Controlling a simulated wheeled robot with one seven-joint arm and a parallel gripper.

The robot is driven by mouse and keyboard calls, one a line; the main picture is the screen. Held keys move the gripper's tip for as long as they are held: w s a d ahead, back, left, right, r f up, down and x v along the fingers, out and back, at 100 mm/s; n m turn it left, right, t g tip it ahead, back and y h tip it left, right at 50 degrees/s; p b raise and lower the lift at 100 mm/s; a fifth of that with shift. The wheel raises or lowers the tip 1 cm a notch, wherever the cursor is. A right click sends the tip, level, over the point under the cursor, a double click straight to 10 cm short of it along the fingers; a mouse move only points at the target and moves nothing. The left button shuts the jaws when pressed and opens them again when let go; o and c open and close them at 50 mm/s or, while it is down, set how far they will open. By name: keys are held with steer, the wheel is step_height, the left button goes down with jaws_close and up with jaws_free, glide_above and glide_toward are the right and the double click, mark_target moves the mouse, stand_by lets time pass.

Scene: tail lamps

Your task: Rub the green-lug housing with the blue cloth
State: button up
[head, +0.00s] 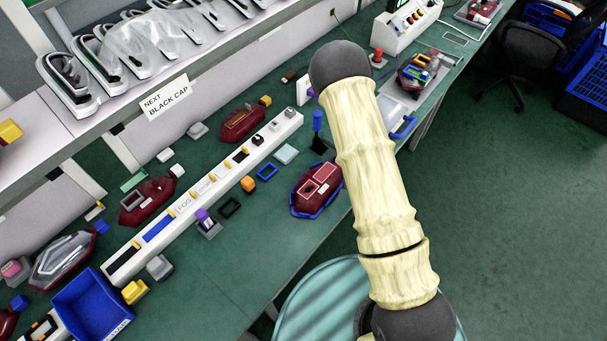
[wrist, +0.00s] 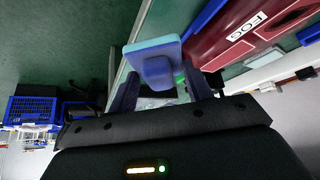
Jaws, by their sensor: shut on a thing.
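In the wrist view my gripper (wrist: 160,74) is shut on a blue thing, which I take for the blue cloth (wrist: 153,46): a pale blue flat pad with a darker blue grip between the fingers. A dark red housing (wrist: 235,45) with a white FOG label lies beyond and to the right of it. A small green bit (wrist: 180,79) shows by the right finger; I cannot tell whether it is the housing's lug. Contact between pad and housing cannot be made out. In the head view my arm hides the gripper.
Several red housings lie on the green bench, one blue-rimmed (head: 317,187) near the front edge and one (head: 150,197) beside a long white strip (head: 205,190). A blue bin (head: 92,303) stands front left. Small blocks lie around. A shelf (head: 62,118) runs behind.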

steer(key=a+r+n+y+p, duration=0.1)
steer(key=a+n+p, duration=0.1)
steer(key=a, duration=0.1)
steer(key=a+r+n+g+y+p, duration=0.1)
steer(key=a+n+p, duration=0.1)
steer(key=a+n, duration=0.1)
steer(key=a+r+n+y+p, duration=0.1)
steer(key=a+n+y+p, duration=0.1)
steer(key=a+n+p, duration=0.1)
steer(key=shift+s+a+r+g, duration=0.15)
steer(key=shift+a+r+g, duration=0.15)
steer(key=shift+a+r, duration=0.1)
steer(key=s+a+r+n+g+y+p, duration=0.2)
steer(key=s+a+r+n+g+p, duration=0.1)
steer(key=a+n, duration=0.4)
steer(key=shift+a+n+g+y+p, duration=0.25)
steer(key=shift+n+g+p, duration=0.35)
steer(key=shift+n+p, duration=0.3)
